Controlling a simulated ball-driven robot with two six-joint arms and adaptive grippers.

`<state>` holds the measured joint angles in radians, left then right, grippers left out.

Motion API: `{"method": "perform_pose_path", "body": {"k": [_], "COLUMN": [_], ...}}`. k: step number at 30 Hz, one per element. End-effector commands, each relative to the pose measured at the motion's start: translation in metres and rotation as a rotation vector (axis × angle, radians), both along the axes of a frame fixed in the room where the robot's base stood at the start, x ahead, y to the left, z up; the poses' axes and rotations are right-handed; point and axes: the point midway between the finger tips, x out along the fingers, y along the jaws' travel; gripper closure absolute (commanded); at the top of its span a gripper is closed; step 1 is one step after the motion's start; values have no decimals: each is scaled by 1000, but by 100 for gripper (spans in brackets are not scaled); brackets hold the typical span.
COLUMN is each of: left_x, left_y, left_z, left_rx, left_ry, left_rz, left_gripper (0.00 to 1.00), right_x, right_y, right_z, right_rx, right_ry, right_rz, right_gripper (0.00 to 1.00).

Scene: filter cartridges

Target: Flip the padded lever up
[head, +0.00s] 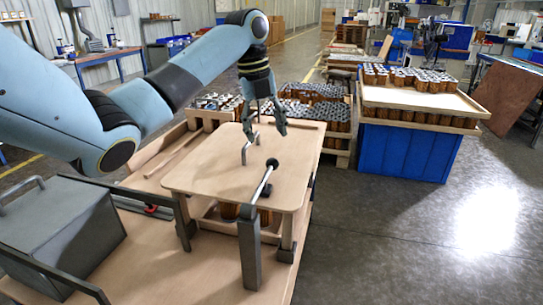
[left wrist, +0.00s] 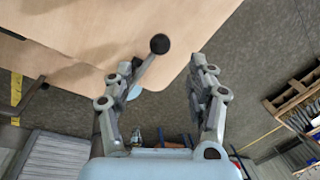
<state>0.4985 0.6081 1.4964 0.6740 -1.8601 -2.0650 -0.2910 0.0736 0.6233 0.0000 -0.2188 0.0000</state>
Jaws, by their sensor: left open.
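The lever (head: 264,182) is a thin light rod with a round black padded knob (head: 272,163) at its end. It slants from the top of a dark grey post (head: 250,255) at the near edge of a wooden board (head: 205,172). My left gripper (head: 265,133) is open and points down over the board's far part, beyond the knob and apart from it. In the left wrist view the knob (left wrist: 160,44) shows between the directions of the two open fingers (left wrist: 161,66). The rod's lower part is partly hidden there by the left finger. My right gripper is not in view.
A grey handle (head: 244,155) stands on the board close to my left gripper. A grey metal box (head: 62,232) and dark rails are at the near left. Crates of cartridges (head: 315,108) stand behind. A blue bin (head: 405,150) is at right, with clear floor before it.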

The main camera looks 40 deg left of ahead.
Motion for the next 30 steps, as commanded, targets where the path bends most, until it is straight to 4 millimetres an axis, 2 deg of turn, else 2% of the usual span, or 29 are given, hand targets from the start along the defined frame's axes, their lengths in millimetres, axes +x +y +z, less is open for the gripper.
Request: {"method": "perform_pose_path", "body": {"k": [6, 13, 18, 25, 30], "left_x": [5, 11, 12, 12, 12], "left_y": [-4, -6, -7, -7, -7], "left_z": [-45, -79, -89, -89, -89], "left_rx": [-2, 0, 1, 2, 2], "left_ry": [5, 2, 0, 1, 1], "left_rz": [0, 2, 0, 0, 0], "left_gripper": [43, 43, 43, 43, 64], "right_x": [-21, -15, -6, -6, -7], "right_y": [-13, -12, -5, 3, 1], "right_z": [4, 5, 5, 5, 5], "right_rx": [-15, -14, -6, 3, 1], "right_ry": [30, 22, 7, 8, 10], "right_rz": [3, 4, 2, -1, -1], "right_gripper": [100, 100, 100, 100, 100]}}
